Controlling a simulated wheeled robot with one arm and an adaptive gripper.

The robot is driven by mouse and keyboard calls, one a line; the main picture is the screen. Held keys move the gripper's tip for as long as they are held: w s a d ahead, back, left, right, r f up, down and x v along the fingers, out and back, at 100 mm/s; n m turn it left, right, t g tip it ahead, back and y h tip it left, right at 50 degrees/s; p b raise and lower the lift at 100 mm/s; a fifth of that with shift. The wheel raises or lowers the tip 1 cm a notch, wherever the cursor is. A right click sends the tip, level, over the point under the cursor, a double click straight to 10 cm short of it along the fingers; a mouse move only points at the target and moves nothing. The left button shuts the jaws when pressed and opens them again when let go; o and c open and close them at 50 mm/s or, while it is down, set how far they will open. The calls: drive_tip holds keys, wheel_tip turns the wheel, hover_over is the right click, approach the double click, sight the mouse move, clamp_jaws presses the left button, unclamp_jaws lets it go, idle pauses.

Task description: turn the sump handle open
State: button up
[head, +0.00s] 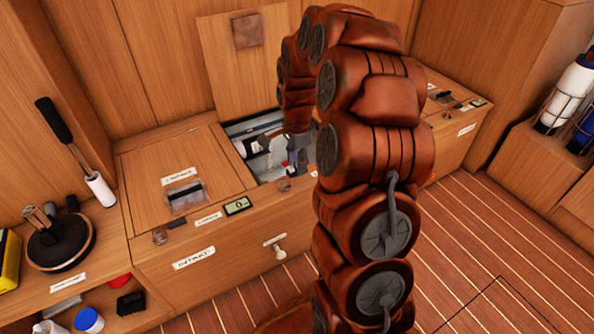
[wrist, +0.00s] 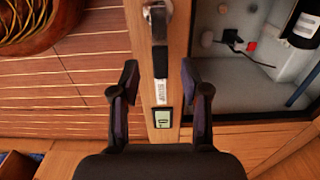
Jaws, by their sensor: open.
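In the wrist view, a black lever handle (wrist: 160,58) runs from a round metal pivot (wrist: 158,14) along the wooden rim. A white label (wrist: 161,92) and a small display (wrist: 162,118) follow below it. The label is too small to read, so I cannot confirm this is the sump handle. My gripper (wrist: 159,70) is open, with one finger on each side of the rim and the lever's lower end in line between them. I see no contact. In the head view my gripper (head: 291,160) is at the open middle locker, partly hidden by my arm.
The open locker (wrist: 233,100) holds a pale device and cables; its lid (head: 245,70) stands raised. A closed lid (head: 170,165) is at left, with a similar lever (head: 177,222) and display (head: 238,206). A T-shaped pull (head: 277,247) projects from the front. Open floor (head: 480,230) lies right.

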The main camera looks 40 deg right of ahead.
sight(294, 175)
drive_tip(key=shift+f+b, duration=0.3)
drive_tip(key=shift+f, duration=1.1)
clamp_jaws()
